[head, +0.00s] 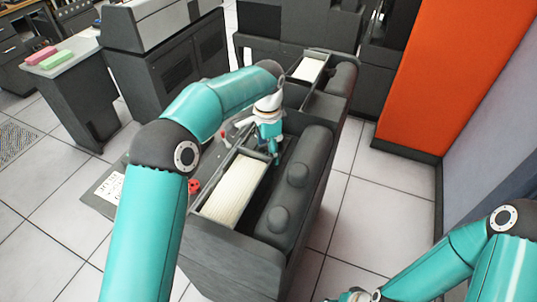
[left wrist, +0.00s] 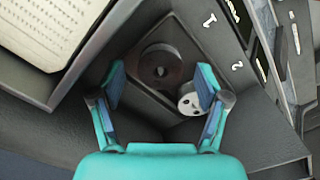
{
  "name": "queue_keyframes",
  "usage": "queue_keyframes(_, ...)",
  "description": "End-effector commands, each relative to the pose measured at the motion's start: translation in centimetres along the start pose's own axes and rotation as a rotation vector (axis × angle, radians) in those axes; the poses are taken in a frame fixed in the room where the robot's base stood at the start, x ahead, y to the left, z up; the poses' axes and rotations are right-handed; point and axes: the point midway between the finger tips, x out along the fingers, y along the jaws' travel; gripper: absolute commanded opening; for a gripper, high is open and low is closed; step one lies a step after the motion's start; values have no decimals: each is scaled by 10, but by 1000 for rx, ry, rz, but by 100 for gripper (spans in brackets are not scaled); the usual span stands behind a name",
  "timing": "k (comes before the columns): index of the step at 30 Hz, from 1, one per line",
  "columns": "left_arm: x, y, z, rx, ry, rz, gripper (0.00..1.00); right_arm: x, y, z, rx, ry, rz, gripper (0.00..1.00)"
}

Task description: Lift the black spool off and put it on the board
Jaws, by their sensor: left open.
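The black spool (left wrist: 160,66) is a dark round disc with a hole in its middle, seen in the left wrist view on a dark panel. My left gripper (left wrist: 161,84) is open, with the spool showing between and just beyond its fingertips. In the head view my left gripper (head: 273,156) points down at the machine top beside the card tray, and the spool cannot be made out there. A dark flat surface, possibly the board (head: 91,203), lies left of the machine. My right gripper (head: 354,296) is cut off at the bottom edge; its fingers cannot be made out.
A pale disc with small holes (left wrist: 190,104) sits close to the right-hand finger. A red round piece (head: 193,187) lies left of the card tray (head: 234,190). A white printed sheet (head: 110,187) lies on the dark surface. An orange cabinet (head: 450,65) stands at right.

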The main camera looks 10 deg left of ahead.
Motion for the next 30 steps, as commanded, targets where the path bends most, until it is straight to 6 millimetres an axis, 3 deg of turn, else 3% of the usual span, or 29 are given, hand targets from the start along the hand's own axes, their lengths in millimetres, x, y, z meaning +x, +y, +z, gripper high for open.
queue_keyframes(2, 0, 0, 0, 0, 0, 0, 75, 0, 0, 0, 0, 0, 0, 48)
queue_keyframes(12, 0, 0, 0, 1, -1, 0, 20, 0, 0, 0, 0, 0, 0, 48)
queue_keyframes(23, -1, 0, 0, 2, -2, 0, 19, 0, 0, 0, 0, 0, 0, 48)
queue_keyframes(30, -18, 0, -1, 2, 0, -2, 19, -1, 0, 0, 0, 0, 0, 48)
